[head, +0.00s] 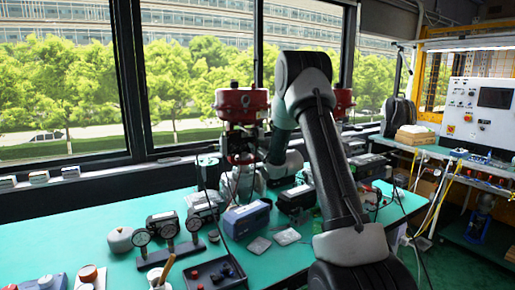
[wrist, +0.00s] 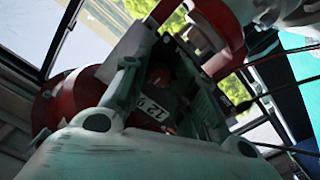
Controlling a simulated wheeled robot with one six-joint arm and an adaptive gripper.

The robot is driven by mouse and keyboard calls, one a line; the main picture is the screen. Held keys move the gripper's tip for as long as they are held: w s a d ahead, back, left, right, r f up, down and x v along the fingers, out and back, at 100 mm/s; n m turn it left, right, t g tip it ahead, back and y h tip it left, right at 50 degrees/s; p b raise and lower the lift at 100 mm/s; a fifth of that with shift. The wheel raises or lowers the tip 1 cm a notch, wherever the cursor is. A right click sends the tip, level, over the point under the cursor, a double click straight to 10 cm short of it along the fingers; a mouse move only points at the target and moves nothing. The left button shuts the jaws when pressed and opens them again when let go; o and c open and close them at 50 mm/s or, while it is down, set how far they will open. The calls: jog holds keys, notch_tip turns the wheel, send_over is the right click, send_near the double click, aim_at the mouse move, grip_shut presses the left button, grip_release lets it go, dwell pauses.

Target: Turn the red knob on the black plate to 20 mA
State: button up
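In the wrist view my gripper (wrist: 163,62) reaches up from the bottom, with its two fingers apart. Between them, in deep shade, is a dim reddish round shape that looks like the red knob (wrist: 158,74). Just below it is a pale, tilted readout (wrist: 153,110) with digits that look like 12.9. I cannot tell whether the fingers touch the knob. The black plate around it is too dark to make out. In the head view my arm hides the gripper, near the red-topped valve (head: 241,104) at the back of the bench.
The green bench (head: 90,235) holds gauges (head: 158,228), a blue-grey case (head: 247,217) and a black box (head: 215,275) at the front. A second red valve top (head: 342,101) shows behind my arm. Windows stand close behind. The bench's left part is fairly clear.

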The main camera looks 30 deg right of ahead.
grip_shut()
